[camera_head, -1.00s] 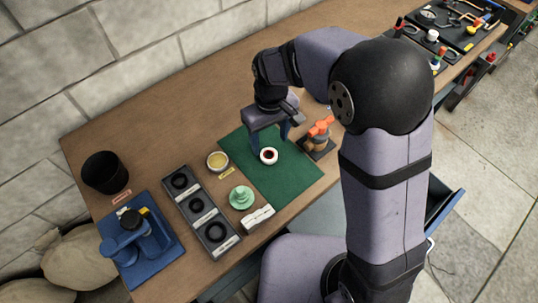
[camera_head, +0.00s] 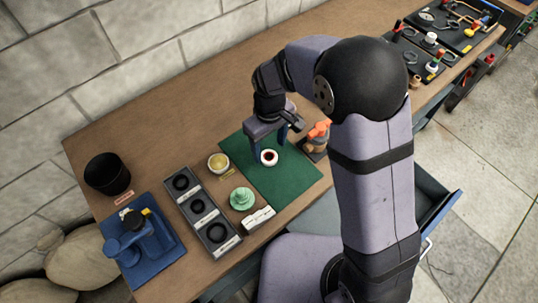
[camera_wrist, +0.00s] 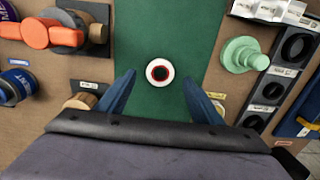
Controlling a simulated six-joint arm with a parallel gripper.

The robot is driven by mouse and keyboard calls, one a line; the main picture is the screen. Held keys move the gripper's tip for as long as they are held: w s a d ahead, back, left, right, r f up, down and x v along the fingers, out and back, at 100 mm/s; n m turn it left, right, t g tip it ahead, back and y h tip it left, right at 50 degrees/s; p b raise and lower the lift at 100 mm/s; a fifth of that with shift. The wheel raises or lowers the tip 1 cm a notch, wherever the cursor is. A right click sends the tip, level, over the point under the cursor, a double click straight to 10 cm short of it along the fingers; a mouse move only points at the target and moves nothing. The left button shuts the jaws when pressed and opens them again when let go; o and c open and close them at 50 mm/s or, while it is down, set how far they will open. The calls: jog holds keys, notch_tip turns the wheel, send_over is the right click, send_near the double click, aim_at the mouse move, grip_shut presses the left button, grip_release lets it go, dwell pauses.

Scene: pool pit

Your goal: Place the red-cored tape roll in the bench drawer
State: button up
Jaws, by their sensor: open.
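The red-cored tape roll (camera_head: 269,158) is a small white ring with a red inner core. It lies flat on the green mat (camera_head: 285,182). In the wrist view the tape roll (camera_wrist: 160,73) is beyond my fingertips, roughly centred between them and not touched. My gripper (camera_wrist: 158,84) is open and empty; in the head view my gripper (camera_head: 268,150) is over the mat, close to the roll. The bench drawer (camera_head: 436,208) is pulled out at the front of the bench, right of my arm. My arm hides much of it, and its inside is only partly seen.
A valve with an orange handle (camera_head: 318,133) stands right of the mat. Left of it are a yellow-topped tin (camera_head: 218,163), a green stepped piece (camera_head: 242,198), a white block (camera_head: 258,217) and a tray of black rings (camera_head: 198,205). A black bin (camera_head: 106,173) stands far left.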

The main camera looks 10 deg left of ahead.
aim_at(269, 159)
jog(key=shift+f+p, duration=0.5)
jog(key=shift+f, duration=1.35)
jog(key=c, duration=1.2)
jog(key=shift+r, duration=0.15)
notch_tip(269, 159, up, 10)
jog(key=shift+f+b, duration=0.1)
jog(key=shift+b, duration=1.1)
